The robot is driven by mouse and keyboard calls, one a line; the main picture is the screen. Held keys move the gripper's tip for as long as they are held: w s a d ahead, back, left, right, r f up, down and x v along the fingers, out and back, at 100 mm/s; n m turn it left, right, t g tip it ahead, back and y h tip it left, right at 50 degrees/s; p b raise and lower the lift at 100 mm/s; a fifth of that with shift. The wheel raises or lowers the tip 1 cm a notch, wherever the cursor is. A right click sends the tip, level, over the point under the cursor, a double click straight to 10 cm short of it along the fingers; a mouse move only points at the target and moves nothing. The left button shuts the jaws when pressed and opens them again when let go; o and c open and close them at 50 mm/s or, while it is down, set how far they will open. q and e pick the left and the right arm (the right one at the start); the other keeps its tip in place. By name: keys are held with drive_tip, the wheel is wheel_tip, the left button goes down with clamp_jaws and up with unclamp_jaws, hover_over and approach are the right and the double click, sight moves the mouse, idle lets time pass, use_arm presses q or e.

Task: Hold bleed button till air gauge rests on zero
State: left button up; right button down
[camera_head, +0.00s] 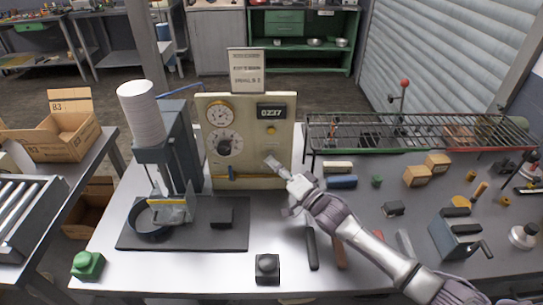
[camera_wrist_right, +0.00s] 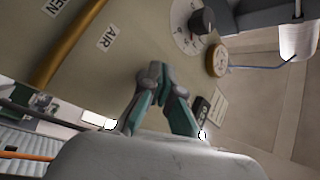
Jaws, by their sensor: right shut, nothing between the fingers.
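A cream control panel (camera_head: 250,165) stands upright at the back middle of the table. It carries a round brass-rimmed gauge (camera_head: 219,113), a dial with a dark knob (camera_head: 223,145), a display reading 0237 (camera_head: 271,112) and a small amber knob or button (camera_head: 270,131). The gauge needle is too small to read. My right gripper (camera_head: 271,162) is shut and empty, in front of the panel's lower right; contact cannot be told. I cannot tell which control is the bleed button. My left gripper is not in view.
A dark press (camera_head: 178,150) with a round pan (camera_head: 152,218) stands left of the panel. A green button box (camera_head: 88,265) and a black one (camera_head: 267,268) sit at the front. A wire rack (camera_head: 420,133), wooden blocks (camera_head: 417,176) and tools lie right.

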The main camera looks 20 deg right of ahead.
drive_tip(key=shift+w+d+b, duration=0.15)
drive_tip(key=shift+w+b, duration=0.15)
drive_tip(key=shift+w, duration=0.15)
idle(2.0)
drive_tip(key=shift+s, duration=0.15)
drive_tip(key=shift+s+a+p, duration=0.25)
drive_tip(key=shift+s+p, duration=0.35)
drive_tip(key=shift+s, duration=0.15)
drive_tip(key=s+p, duration=0.1)
drive_tip(key=s, duration=0.1)
drive_tip(key=s+a+p, duration=0.1)
drive_tip(key=s+p, duration=0.1)
drive_tip(key=shift+s+a, duration=0.2)
drive_tip(key=shift+s, duration=0.2)
